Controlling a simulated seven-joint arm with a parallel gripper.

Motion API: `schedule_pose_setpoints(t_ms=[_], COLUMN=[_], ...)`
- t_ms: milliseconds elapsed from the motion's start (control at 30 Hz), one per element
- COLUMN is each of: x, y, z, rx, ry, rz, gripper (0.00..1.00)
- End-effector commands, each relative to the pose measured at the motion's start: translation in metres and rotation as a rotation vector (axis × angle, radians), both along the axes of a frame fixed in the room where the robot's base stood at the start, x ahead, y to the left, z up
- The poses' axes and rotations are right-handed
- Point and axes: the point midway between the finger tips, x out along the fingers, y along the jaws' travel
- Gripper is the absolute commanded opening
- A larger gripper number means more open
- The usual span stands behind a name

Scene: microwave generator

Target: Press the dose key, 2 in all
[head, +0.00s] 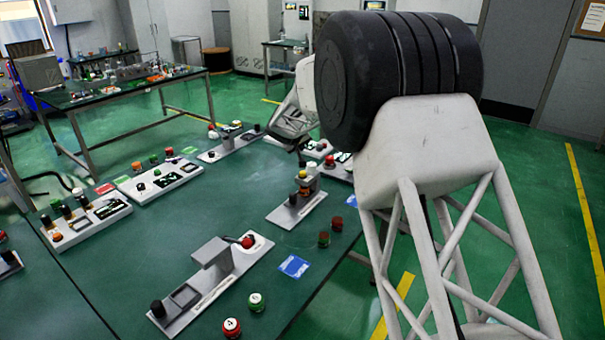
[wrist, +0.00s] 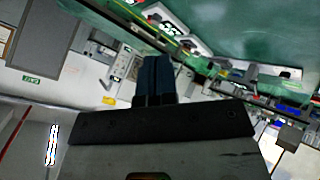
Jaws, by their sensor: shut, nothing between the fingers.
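My gripper (head: 300,160) is partly hidden behind my own arm in the head view, over the far right part of the green table. In the wrist view its two dark fingers (wrist: 155,75) are together with nothing between them. Several grey and white panels with knobs and buttons stand on the table. I cannot tell which button is the dose key. Near the gripper are a white panel with dark and red buttons (head: 318,149) and a grey stand with a yellow and red button stack (head: 303,188). Contact between fingers and any button cannot be seen.
A grey device with a raised block (head: 212,252) stands in front, with a blue card (head: 294,266) and loose red and green numbered caps (head: 256,301) nearby. White panels (head: 160,181) line the left. A bare stretch of green table (head: 210,212) lies mid-left.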

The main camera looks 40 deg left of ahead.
Motion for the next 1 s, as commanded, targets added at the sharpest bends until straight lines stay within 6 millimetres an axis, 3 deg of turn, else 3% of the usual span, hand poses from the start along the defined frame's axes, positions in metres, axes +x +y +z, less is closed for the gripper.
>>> schedule_pose_setpoints(t_ms=[167,533,1000], x=[0.000,0.000,0.000], y=[0.000,0.000,0.000], z=[0.015,0.015,-0.009], rx=[0.000,0.001,0.000], ry=[0.000,-0.001,0.001], rz=[0.000,0.001,0.001], gripper=[0.00,0.00,0.00])
